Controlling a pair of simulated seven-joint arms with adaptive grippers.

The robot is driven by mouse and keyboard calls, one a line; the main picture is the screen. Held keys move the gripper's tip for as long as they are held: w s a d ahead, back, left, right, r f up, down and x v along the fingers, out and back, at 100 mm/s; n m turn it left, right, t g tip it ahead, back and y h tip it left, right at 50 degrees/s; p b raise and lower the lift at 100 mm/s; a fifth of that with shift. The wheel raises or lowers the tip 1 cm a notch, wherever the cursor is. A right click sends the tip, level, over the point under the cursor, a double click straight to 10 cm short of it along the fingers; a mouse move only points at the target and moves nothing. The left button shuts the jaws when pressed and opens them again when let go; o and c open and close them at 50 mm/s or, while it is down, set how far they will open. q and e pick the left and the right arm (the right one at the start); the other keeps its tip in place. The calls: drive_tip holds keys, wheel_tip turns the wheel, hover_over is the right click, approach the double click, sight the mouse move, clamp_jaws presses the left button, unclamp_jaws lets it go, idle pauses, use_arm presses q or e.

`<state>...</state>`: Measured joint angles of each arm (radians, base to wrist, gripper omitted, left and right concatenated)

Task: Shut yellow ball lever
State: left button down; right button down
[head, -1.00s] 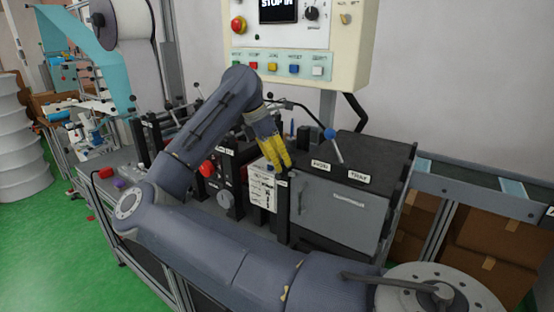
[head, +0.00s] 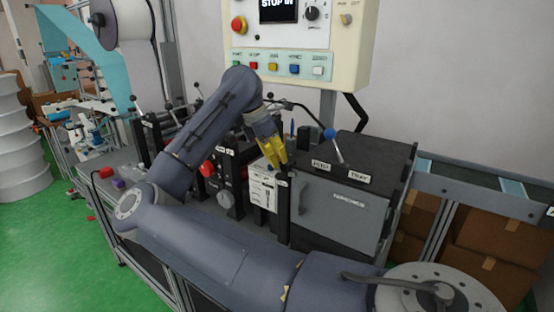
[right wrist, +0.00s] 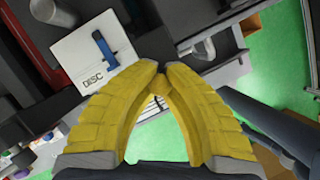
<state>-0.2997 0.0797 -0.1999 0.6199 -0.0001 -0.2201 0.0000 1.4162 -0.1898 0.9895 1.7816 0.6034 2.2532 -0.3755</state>
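I cannot make out a yellow ball on any lever in these views. A lever with a blue ball (head: 330,133) stands over the dark machine box in the head view. My right gripper (head: 279,165) has yellow fingers pointing down beside the left end of that box, left of the blue ball. In the right wrist view my right gripper (right wrist: 160,82) has its fingertips together, with nothing seen between them. A white plate marked DISC (right wrist: 95,65) with a blue handle (right wrist: 106,50) lies beyond the left finger. My left gripper is not in view.
The grey machine box (head: 345,208) is right of the gripper. A control panel (head: 295,45) with coloured buttons hangs above. Red and grey knobs (head: 224,198) and black-ball levers (head: 197,87) stand left, partly behind my arm. A conveyor (head: 480,180) runs at the right.

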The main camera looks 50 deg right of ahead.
drive_tip(key=shift+s+d+r+m+t, duration=0.15)
drive_tip(key=shift+s+t, duration=0.2)
drive_tip(key=shift+t, duration=0.4)
drive_tip(key=shift+s+d+r+m+t, duration=0.15)
drive_tip(key=shift+s+t, duration=0.2)
drive_tip(key=shift+t, duration=0.4)
drive_tip(key=shift+a, duration=0.1)
drive_tip(key=c, duration=1.5)
unclamp_jaws()
drive_tip(key=shift+s+f, duration=0.1)
drive_tip(key=shift+o, duration=1.3)
drive_tip(key=v, duration=1.2)
